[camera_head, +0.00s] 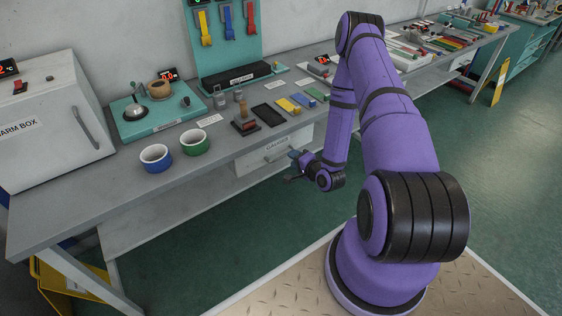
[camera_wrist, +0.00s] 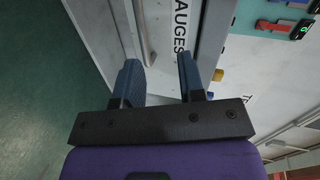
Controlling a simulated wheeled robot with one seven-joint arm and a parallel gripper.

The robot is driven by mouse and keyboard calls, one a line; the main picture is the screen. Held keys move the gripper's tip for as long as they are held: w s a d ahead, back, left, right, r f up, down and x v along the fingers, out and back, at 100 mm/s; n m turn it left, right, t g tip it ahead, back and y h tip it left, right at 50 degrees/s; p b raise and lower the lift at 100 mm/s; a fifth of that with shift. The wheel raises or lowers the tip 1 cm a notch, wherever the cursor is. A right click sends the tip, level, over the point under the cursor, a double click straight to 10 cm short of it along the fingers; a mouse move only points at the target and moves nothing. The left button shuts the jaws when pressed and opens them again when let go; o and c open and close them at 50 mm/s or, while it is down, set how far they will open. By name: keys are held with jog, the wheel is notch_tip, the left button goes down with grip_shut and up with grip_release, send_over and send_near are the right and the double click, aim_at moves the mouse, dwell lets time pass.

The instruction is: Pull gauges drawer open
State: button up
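The gauges drawer (camera_head: 252,162) is a pale front under the grey workbench, labelled "GAUGES", with a bar handle. In the wrist view the drawer front (camera_wrist: 164,75) shows its label and the light handle (camera_wrist: 144,40) running lengthwise. My gripper (camera_head: 295,165) is in front of the drawer, at its right part in the head view. In the wrist view my gripper (camera_wrist: 162,75) has its two blue fingers apart, with nothing between them. The handle lies ahead of the fingers, nearer the left one. Contact with the handle cannot be seen. The drawer looks shut.
The workbench (camera_head: 90,205) carries a blue cup (camera_head: 155,157), a green cup (camera_head: 194,141), a stamp (camera_head: 244,121) and a black tray (camera_head: 268,114) above the drawer. A white warm box (camera_head: 50,120) stands at left. Green floor lies open in front of the bench.

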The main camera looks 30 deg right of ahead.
aim_at(281, 157)
jog(key=shift+m+t, duration=0.4)
jog(key=shift+m, duration=0.5)
jog(key=w+f, duration=0.1)
jog(key=w, duration=0.1)
jog(key=w+f, duration=0.2)
jog(key=w, duration=0.1)
jog(key=w+a+f, duration=0.1)
jog(key=w, duration=0.1)
jog(key=shift+w+a+f, duration=0.1)
jog(key=shift+w+f, duration=0.2)
jog(key=shift+w, duration=0.05)
grip_shut()
